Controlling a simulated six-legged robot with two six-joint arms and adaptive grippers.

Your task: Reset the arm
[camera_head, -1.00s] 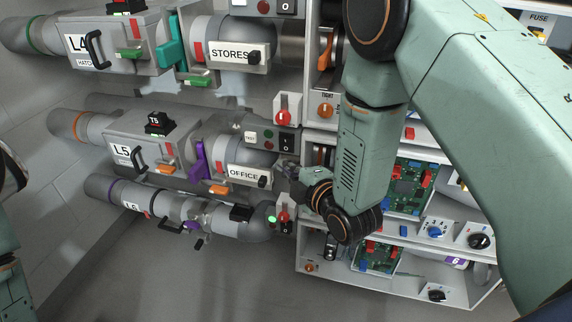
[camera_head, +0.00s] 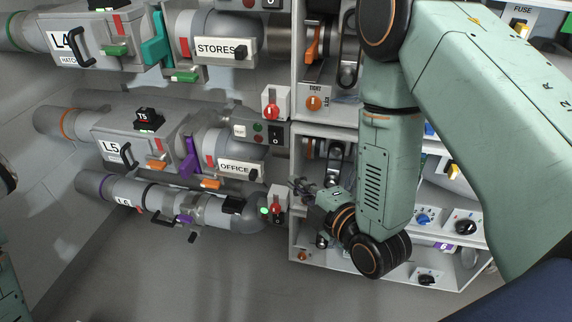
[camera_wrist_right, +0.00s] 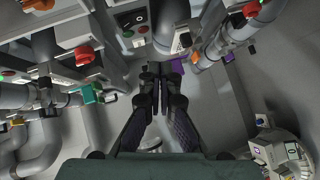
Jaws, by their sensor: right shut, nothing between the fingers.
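My right arm comes in from the upper right in the head view and hangs in front of the white cabinet. Its gripper (camera_head: 302,189) points left, close to the small box with a red knob (camera_head: 275,208) at the end of the L6 tube. In the right wrist view the dark fingers of my gripper (camera_wrist_right: 163,72) lie together with nothing between them. Parts of green arm show at the left edge of the head view, but my left gripper does not show.
The L4, L5 (camera_head: 118,150) and L6 (camera_head: 125,200) tubes run along the left, with STORES (camera_head: 216,48) and OFFICE (camera_head: 235,168) labels. The white cabinet (camera_head: 385,285) with switches and dials stands behind my right arm. The grey floor (camera_head: 190,285) below is clear.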

